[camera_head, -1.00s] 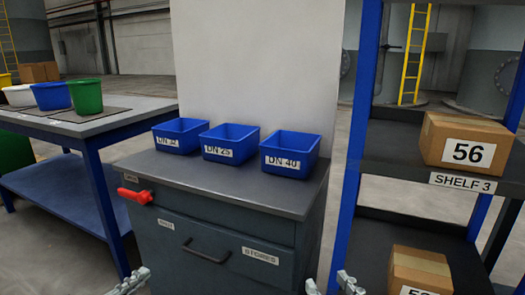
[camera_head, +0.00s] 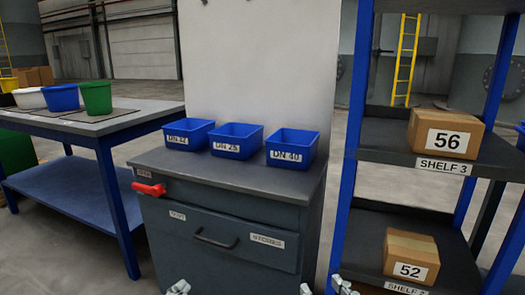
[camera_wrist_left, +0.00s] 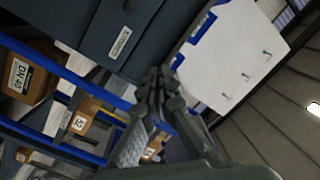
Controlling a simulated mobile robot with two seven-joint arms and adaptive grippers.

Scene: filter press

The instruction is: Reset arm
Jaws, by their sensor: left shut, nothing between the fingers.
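My left gripper (camera_head: 178,287) shows only as a small tip at the bottom edge of the head view, in front of the grey cabinet. In the left wrist view its fingers (camera_wrist_left: 158,77) meet at the tips, shut and empty. My right gripper (camera_head: 325,287) shows at the bottom edge as two fingertips set apart, open, with nothing visible between them. It is near the cabinet's right side and the shelf's left post. The rest of both grippers and the arms is out of the head view.
The cabinet (camera_head: 240,178) carries three blue bins (camera_head: 236,141) and has a red handle (camera_head: 149,189). At right, a blue-framed shelf (camera_head: 384,140) holds box 56 (camera_head: 446,134) and box 52 (camera_head: 411,257). At left, a table (camera_head: 120,123) holds several buckets.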

